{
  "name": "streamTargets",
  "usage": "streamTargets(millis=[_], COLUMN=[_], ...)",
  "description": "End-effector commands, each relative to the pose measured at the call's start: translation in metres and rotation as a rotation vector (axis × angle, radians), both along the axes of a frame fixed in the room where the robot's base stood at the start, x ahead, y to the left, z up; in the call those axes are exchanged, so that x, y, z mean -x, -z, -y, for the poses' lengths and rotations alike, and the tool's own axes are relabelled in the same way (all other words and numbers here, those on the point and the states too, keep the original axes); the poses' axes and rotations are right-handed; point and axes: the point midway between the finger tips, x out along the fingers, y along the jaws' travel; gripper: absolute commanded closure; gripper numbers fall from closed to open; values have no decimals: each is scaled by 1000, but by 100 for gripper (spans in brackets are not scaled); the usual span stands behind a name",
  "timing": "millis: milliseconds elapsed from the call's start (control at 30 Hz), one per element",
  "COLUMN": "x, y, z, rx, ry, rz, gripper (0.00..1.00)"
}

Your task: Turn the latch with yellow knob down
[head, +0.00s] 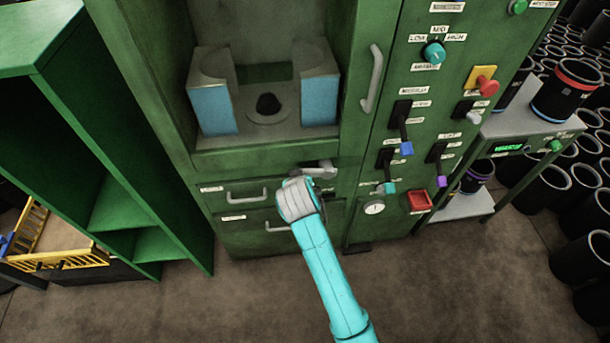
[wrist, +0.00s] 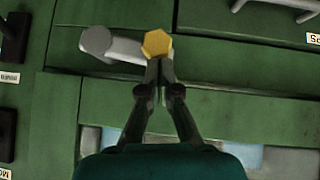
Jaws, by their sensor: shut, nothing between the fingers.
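The latch (wrist: 122,48) is a grey bar with a round grey pivot at its left and a yellow six-sided knob (wrist: 157,43) at its right in the wrist view. In the head view the grey latch (head: 322,171) lies nearly level across the green machine front, below the chamber; its yellow knob is hidden there. My gripper (wrist: 160,62) is shut and empty, with its fingertips right at the near edge of the yellow knob. I cannot tell whether they touch it. In the head view my wrist covers the fingertips.
Drawers with grey handles (head: 247,196) sit below the latch. A tall grey door handle (head: 372,78) is above right. Levers with blue (head: 407,149), purple and teal knobs and a red button (head: 419,200) fill the right panel. A green shelf (head: 120,200) stands left.

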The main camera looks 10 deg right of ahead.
Motion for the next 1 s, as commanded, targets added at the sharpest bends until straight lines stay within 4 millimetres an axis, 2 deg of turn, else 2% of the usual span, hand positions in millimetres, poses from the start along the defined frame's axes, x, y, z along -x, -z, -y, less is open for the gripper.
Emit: streamTargets(millis=[67, 400, 1000], x=[0, 0, 1], y=[5, 16, 20], z=[-4, -7, -8], rx=[47, 42, 40], ry=[-3, -1, 0], rz=[0, 0, -9], gripper=[100, 100, 100])
